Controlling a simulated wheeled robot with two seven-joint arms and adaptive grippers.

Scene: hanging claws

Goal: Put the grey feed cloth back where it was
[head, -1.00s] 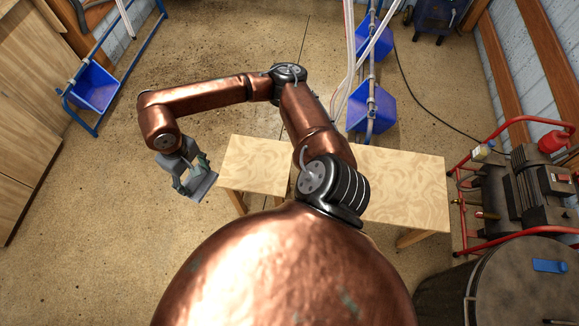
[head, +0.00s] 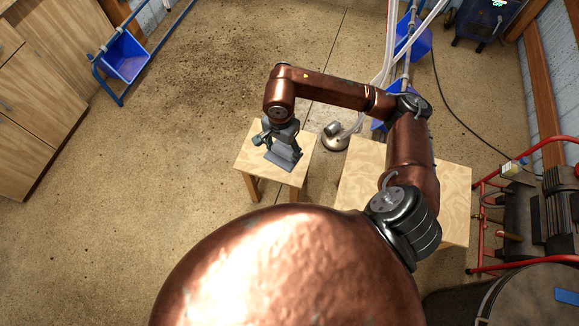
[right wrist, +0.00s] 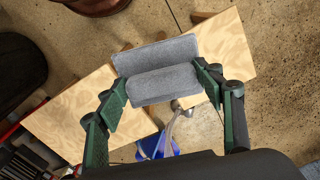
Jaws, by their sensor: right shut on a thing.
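The grey feed cloth (right wrist: 163,85) is folded and sits between the fingers of my right gripper in the right wrist view. My right gripper (head: 281,148) is shut on it. In the head view the cloth (head: 284,159) shows below the fingers, over the right part of the small light wooden table (head: 247,158). In the right wrist view the table tops lie behind the cloth, and it looks held above them. My left gripper is not in view.
A larger wooden table (head: 358,186) stands to the right, partly under my arm. A red-framed machine (head: 540,205) stands at the right. The floor at left is clear.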

